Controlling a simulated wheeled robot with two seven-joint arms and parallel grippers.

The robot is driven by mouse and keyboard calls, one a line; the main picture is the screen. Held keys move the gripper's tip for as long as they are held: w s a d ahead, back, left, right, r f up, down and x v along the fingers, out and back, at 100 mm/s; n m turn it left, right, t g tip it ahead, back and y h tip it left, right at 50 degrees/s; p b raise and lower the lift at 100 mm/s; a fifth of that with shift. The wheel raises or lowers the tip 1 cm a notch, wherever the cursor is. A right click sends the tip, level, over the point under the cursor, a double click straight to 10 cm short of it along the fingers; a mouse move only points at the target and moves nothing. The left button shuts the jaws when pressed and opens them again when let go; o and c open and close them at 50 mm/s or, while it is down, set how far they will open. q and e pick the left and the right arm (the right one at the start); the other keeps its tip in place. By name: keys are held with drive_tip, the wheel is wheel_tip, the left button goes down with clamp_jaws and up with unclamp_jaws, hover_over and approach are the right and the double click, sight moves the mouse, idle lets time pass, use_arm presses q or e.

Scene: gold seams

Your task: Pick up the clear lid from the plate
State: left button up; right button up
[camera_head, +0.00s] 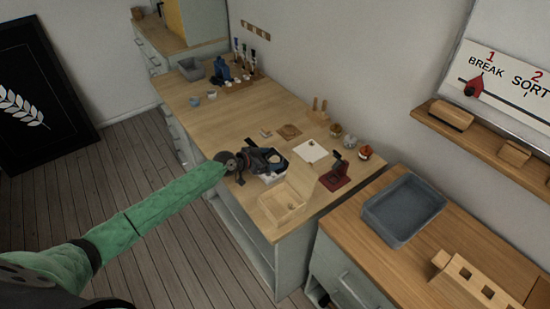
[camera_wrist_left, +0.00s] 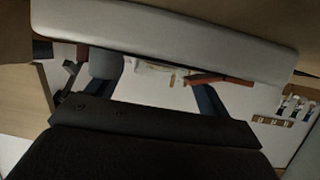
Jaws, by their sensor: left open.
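My left gripper (camera_head: 273,158) is over the middle of the wooden workbench, at the end of the green-sleeved arm. Its jaws are open; in the left wrist view the two dark blue fingers stand apart (camera_wrist_left: 155,90). A white, plate-like piece (camera_head: 272,177) shows just below and partly behind the gripper; I cannot tell if it is the plate. I cannot make out the clear lid in either view. A broad pale grey edge (camera_wrist_left: 170,30) crosses the top of the left wrist view, close to the camera. My right gripper is not in view.
A wooden tray (camera_head: 283,205) lies at the bench's near edge. A white square (camera_head: 310,151), a dark red stand (camera_head: 336,173) and small jars (camera_head: 365,152) are to the right. Brushes and bottles stand at the back left. A grey bin (camera_head: 403,210) sits on the right counter.

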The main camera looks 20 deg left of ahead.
use_arm(q)
drive_tip(key=c, duration=1)
drive_tip(key=shift+c, duration=0.2)
drive_tip(key=shift+r, duration=0.1)
